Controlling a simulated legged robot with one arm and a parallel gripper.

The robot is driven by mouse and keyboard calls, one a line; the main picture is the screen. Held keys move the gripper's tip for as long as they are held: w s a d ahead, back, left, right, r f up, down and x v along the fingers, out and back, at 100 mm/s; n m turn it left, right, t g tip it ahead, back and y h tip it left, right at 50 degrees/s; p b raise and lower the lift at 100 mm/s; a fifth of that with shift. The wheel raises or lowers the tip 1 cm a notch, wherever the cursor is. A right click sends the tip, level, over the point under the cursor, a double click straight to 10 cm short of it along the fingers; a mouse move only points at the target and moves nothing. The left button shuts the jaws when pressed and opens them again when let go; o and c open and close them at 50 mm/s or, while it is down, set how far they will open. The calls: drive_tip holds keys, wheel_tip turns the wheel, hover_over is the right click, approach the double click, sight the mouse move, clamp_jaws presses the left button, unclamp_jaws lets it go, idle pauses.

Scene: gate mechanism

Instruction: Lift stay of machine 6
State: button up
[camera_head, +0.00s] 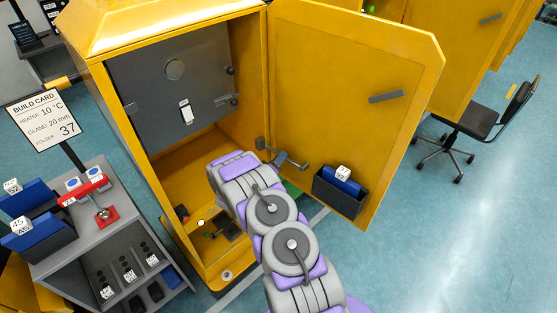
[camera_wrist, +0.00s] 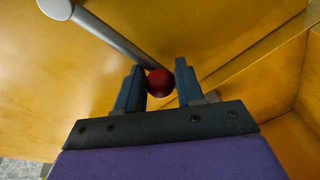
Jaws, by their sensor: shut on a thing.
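The yellow machine (camera_head: 178,28) stands with its door (camera_head: 345,105) swung open to the right. In the wrist view, a grey rod (camera_wrist: 110,35) runs down from the upper left to a red ball knob (camera_wrist: 160,82). My gripper (camera_wrist: 160,88) is shut on this knob, with one dark finger on each side of it. The rod's far end leaves the wrist view at the top. In the head view, my arm hides the fingers and the knob. A grey bar with dark blocks (camera_head: 283,157) spans near the door's hinge side; I cannot tell whether it is the same rod.
A dark pocket (camera_head: 341,192) with a blue folder marked 37 hangs on the door. A grey panel (camera_head: 172,85) with a switch fills the upper interior. A grey shelf cart (camera_head: 95,230) and build card (camera_head: 45,118) stand left. Open floor lies right, with a chair (camera_head: 478,122).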

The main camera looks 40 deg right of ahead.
drive_tip(key=shift+f, duration=0.1)
clamp_jaws()
